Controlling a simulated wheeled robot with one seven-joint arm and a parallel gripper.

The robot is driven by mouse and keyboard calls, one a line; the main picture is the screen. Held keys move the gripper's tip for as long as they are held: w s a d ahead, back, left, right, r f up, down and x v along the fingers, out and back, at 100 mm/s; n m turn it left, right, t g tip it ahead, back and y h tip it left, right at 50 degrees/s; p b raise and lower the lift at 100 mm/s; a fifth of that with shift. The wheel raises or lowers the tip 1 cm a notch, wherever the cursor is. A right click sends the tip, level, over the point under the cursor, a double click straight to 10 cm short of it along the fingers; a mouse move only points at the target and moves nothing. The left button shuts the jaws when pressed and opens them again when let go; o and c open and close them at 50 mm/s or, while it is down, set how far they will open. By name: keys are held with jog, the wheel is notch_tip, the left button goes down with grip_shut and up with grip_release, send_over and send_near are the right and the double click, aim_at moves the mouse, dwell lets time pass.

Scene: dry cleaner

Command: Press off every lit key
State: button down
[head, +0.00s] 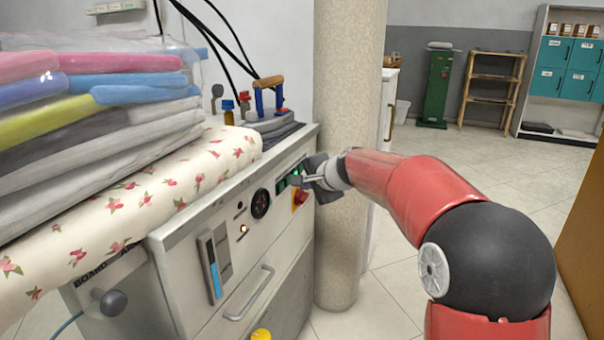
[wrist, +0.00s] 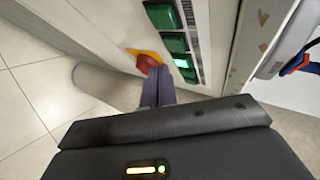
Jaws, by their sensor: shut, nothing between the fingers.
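A column of several green keys is on the panel of the ironing machine. In the wrist view, one key (wrist: 182,62) glows pale and bright. The top key (wrist: 162,15), the second key (wrist: 175,43) and the lowest key (wrist: 190,76) look darker green. In the head view my gripper partly hides the key row; one dark key (head: 281,186) shows to its left, and a bright green glow shows above the fingers. My gripper (head: 297,181) is shut and empty at the panel. Its fingertips (wrist: 158,72) appear beside the keys; I cannot tell whether they touch.
A red stop button (head: 300,197) on a yellow plate sits just below the keys; it also shows in the wrist view (wrist: 147,62). A round column (head: 348,130) stands close behind. An iron (head: 268,110) and wrapped laundry (head: 95,90) lie on top. Floor is clear at right.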

jog(key=d, duration=0.1)
jog(key=s+d+b, duration=0.1)
jog(key=d+b, duration=0.1)
jog(key=d, duration=0.1)
jog(key=shift+s+d, duration=0.1)
jog(key=shift+s, duration=0.25)
jog(key=s+d+n+g+h+p, duration=0.1)
jog(key=s+d+n, duration=0.15)
jog(key=s, duration=0.85)
jog(key=s+d+n+g+h+p, duration=0.1)
jog(key=s+d+n+h, duration=0.15)
jog(key=s, duration=0.75)
jog(key=s+d+f+n+g+h+p, duration=0.1)
jog(key=s+d+f+n, duration=0.1)
jog(key=s, duration=0.7)
jog(key=s+d+f+n+g+h, duration=0.1)
jog(key=s+d+f+n, duration=0.2)
jog(key=s, duration=0.7)
jog(key=shift+d+f+h+p, duration=0.4)
jog(key=shift+d+f, duration=0.25)
jog(key=shift+d, duration=0.1)
jog(key=shift+w+r, duration=0.1)
